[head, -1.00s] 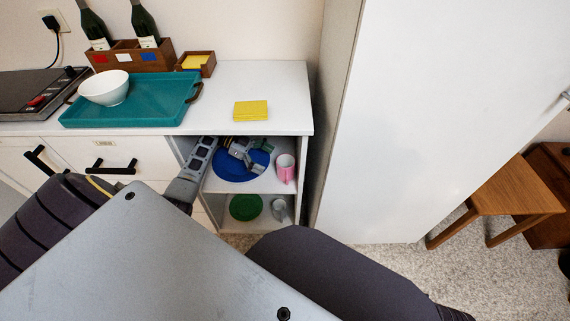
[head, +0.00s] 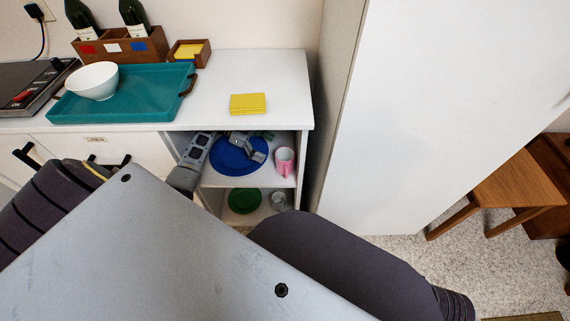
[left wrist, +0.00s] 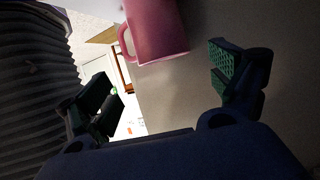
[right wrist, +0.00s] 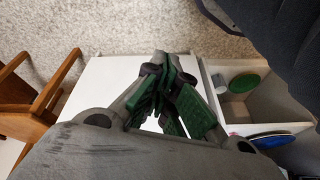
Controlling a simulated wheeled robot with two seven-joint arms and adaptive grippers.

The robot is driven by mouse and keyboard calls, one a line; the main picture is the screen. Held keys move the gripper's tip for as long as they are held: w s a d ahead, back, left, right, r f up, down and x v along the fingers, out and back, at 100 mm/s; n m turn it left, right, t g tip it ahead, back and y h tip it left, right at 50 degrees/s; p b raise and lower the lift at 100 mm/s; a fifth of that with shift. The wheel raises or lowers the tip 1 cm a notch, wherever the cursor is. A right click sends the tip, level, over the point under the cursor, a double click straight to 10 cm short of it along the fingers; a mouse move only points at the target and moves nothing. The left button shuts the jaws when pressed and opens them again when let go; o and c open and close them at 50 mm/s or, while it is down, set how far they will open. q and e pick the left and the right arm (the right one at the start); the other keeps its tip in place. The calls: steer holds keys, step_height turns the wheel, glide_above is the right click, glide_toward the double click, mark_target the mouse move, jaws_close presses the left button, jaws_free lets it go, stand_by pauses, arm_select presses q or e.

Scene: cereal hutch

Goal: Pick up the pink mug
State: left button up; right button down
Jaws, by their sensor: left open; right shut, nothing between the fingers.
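The pink mug (head: 284,162) stands upright on the upper shelf of the open cabinet, right of a blue plate (head: 228,165). My left gripper (head: 259,147) is inside this compartment, above the plate and left of the mug, apart from it. In the left wrist view, the mug (left wrist: 160,32) lies beyond the open fingers of the left gripper (left wrist: 170,90), with its handle to the left. Nothing is between those fingers. My right gripper (right wrist: 168,95) is shut and empty, away from the mug; the head view does not show it.
A green plate (head: 243,201) and a clear glass (head: 279,200) are on the lower shelf. The cabinet top (head: 285,85) is close above my left gripper; a yellow pad (head: 248,104) lies on it. A tall white panel (head: 430,120) stands to the right.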

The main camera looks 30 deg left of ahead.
mark_target(281, 153)
arm_select(q)
steer(key=shift+w+d+f, duration=0.1)
steer(key=shift+d+f, duration=0.15)
steer(key=shift+d, duration=0.25)
arm_select(e)
steer(key=shift+r, duration=0.15)
arm_select(q)
steer(key=x, duration=0.3)
steer(key=b+x, duration=0.1)
steer(key=shift+w+f, duration=0.3)
steer(key=shift+w, duration=0.05)
steer(key=shift+d+f, duration=0.1)
steer(key=shift+d, duration=0.3)
arm_select(e)
steer(key=shift+s+a, duration=0.2)
steer(key=shift+s, duration=0.05)
steer(key=shift+w+r, duration=0.1)
steer(key=shift+r, duration=0.05)
